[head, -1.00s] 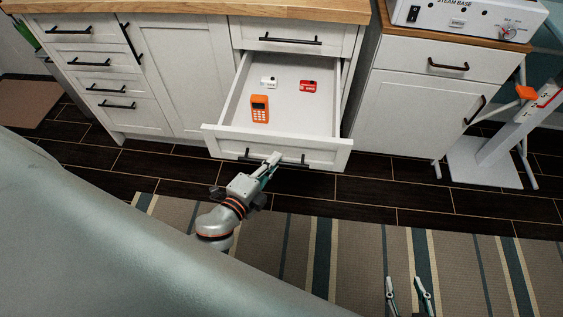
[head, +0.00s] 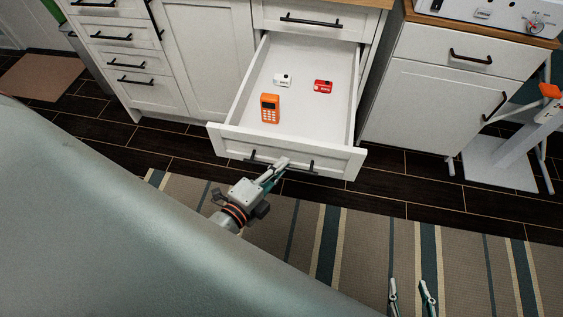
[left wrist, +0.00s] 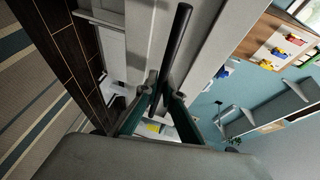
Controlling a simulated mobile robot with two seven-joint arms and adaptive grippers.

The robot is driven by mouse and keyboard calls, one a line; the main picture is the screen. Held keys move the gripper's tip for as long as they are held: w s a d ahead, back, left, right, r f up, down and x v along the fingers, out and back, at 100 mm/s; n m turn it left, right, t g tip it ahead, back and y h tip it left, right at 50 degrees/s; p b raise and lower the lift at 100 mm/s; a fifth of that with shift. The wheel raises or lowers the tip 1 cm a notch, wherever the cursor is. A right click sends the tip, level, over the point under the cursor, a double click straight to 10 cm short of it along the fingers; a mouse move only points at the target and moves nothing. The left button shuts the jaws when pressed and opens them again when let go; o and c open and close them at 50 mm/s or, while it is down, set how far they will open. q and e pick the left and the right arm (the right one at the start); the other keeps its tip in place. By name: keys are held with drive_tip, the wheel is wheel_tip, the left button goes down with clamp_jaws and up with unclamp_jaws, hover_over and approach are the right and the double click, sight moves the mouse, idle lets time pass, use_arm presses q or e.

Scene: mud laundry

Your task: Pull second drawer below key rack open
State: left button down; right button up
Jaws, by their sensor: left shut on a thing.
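The white drawer (head: 332,159) stands well open in the head view, below a closed top drawer (head: 350,21). Inside lie an orange handheld device (head: 270,108), a small white item (head: 283,80) and a red item (head: 323,86). My left gripper (head: 281,164) is shut on the drawer's black bar handle (head: 312,168). The dark handle (left wrist: 178,45) runs between the fingers of my left gripper (left wrist: 163,90) in the left wrist view. My right gripper (head: 411,287) is at the bottom of the head view, fingers apart and empty, over the rug.
Closed white drawers (head: 125,60) stand at left. A white cabinet (head: 425,110) carrying a white machine (head: 500,15) is at right, beside a white stand (head: 510,150). A striped rug (head: 370,235) covers the floor in front. A wooden wall board (left wrist: 275,48) holds colourful items.

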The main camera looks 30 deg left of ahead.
drive_tip(key=shift+s+d+f, duration=0.1)
drive_tip(key=shift+s, duration=0.05)
use_arm(q)
drive_tip(key=c, duration=2.4)
unclamp_jaws()
drive_tip(key=shift+c, duration=0.2)
drive_tip(key=shift+s, duration=0.1)
use_arm(e)
drive_tip(key=shift+s+f, duration=0.15)
use_arm(q)
drive_tip(key=v, duration=1.1)
drive_tip(key=shift+s, duration=0.4)
drive_tip(key=shift+r, duration=0.1)
use_arm(e)
drive_tip(key=shift+w+r, duration=0.2)
